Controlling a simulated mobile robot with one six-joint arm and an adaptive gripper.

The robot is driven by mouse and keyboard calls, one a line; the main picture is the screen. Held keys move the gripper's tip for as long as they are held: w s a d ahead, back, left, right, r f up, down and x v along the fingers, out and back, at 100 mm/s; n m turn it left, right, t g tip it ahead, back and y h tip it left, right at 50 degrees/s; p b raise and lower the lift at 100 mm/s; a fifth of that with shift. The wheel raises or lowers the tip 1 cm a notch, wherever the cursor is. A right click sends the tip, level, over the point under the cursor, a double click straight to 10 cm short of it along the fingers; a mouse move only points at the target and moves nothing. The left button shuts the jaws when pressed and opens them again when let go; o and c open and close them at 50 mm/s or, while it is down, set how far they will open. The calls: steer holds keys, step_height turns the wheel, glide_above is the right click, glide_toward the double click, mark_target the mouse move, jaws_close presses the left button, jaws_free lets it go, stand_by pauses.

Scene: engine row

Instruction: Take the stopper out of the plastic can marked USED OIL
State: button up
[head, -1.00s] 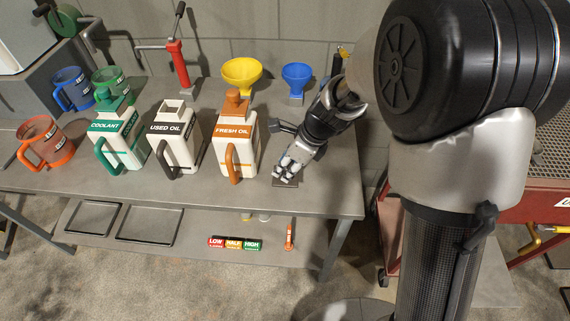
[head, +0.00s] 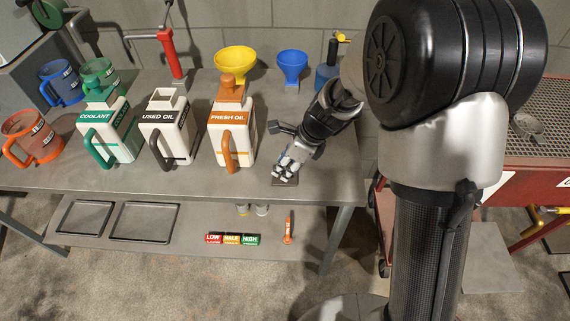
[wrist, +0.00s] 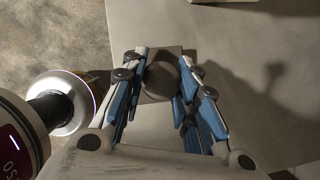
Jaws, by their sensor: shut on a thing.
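The white USED OIL can (head: 168,128) stands upright on the bench, between the green-trimmed COOLANT can and the orange-trimmed FRESH OIL can. Its dark handle faces the front and its square neck is open, with no stopper in it. My gripper (head: 285,172) is low over the bench, right of the FRESH OIL can and near the front edge. It is shut on a dark grey stopper (wrist: 160,78) with a square plate and round knob, seen between the fingers in the wrist view. The stopper's plate appears to be at the bench top; whether it touches is unclear.
The COOLANT can (head: 105,130) and FRESH OIL can (head: 232,125) have stoppers on. Yellow (head: 236,62) and blue (head: 292,65) funnels stand behind. Several jugs are at the left. Bare bench (head: 330,180) lies right of my gripper. A red cart (head: 530,195) stands at right.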

steer(key=o, duration=1.2)
steer(key=v, duration=1.2)
